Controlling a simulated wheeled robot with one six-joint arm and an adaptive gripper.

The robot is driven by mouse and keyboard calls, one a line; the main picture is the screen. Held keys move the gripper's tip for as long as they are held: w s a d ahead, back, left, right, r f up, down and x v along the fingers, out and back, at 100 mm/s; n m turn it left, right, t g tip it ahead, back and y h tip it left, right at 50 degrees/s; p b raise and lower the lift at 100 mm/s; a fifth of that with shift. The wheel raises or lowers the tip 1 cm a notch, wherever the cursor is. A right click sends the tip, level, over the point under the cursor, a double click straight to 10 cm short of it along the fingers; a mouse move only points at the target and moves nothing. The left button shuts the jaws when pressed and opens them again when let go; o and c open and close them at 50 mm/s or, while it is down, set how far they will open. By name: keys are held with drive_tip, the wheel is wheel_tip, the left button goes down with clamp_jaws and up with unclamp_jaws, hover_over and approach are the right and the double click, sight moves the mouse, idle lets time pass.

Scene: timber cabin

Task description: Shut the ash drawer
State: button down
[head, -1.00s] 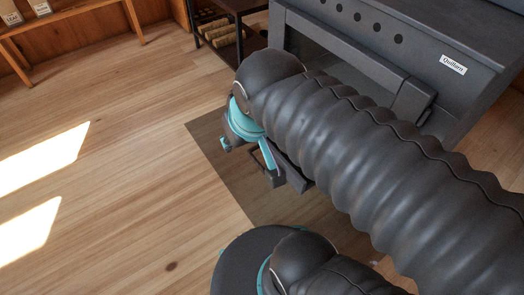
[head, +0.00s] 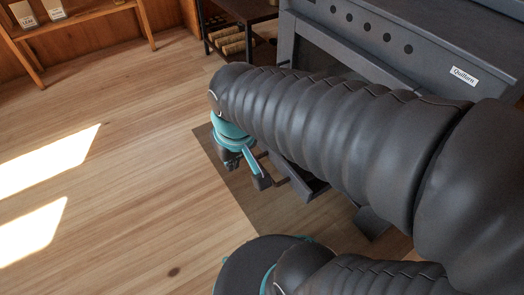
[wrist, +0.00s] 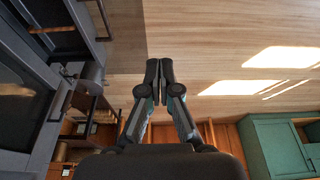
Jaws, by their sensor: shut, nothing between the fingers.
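The ash drawer (head: 308,187) sticks out low at the front of the dark grey stove (head: 450,45), partly hidden behind my arm. Its thin loop handle (head: 281,181) faces left, toward the open floor. My gripper (head: 262,182) is low beside the handle in the head view, its fingers partly hidden. In the wrist view my gripper (wrist: 158,68) is shut and empty, with its fingertips over bare floor. The stove (wrist: 30,140) fills the left of that view, and a drawer-like part with a thin bar (wrist: 103,18) shows at upper left, apart from the fingers.
A dark floor plate (head: 240,185) lies in front of the stove. A rack with logs (head: 235,45) stands behind, and a wooden bench (head: 85,15) is at the far left. A green cabinet (wrist: 275,145) shows in the wrist view. The wooden floor at left is clear.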

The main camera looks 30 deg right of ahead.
drive_tip(key=w+f+n+g+h+b, duration=0.1)
drive_tip(key=w+f+n+g+h, duration=0.2)
drive_tip(key=f, duration=0.6)
drive_tip(key=w+d+f+n+g+h, duration=0.15)
drive_tip(key=f+n+h, duration=0.3)
drive_tip(key=f, duration=0.45)
drive_tip(key=w+f+n+g+h+b, duration=0.1)
drive_tip(key=w+f+n+g+h, duration=0.25)
drive_tip(key=f, duration=0.45)
drive_tip(key=w+d+f+n+t+h, duration=0.1)
drive_tip(key=w+f+n+t+h, duration=0.2)
drive_tip(key=w+f+n+h, duration=0.15)
wheel_tip(320, 180, up, 5)
drive_tip(key=n+t+h, duration=0.2)
drive_tip(key=t+h, duration=0.1)
hover_over(261, 148)
drive_tip(key=s+a, duration=0.3)
drive_tip(key=s, duration=0.1)
drive_tip(key=shift+s+d+f, duration=0.1)
drive_tip(key=shift+s+d, duration=0.05)
drive_tip(key=shift+d, duration=0.1)
drive_tip(key=shift+d+t, duration=0.1)
drive_tip(key=shift+t, duration=0.2)
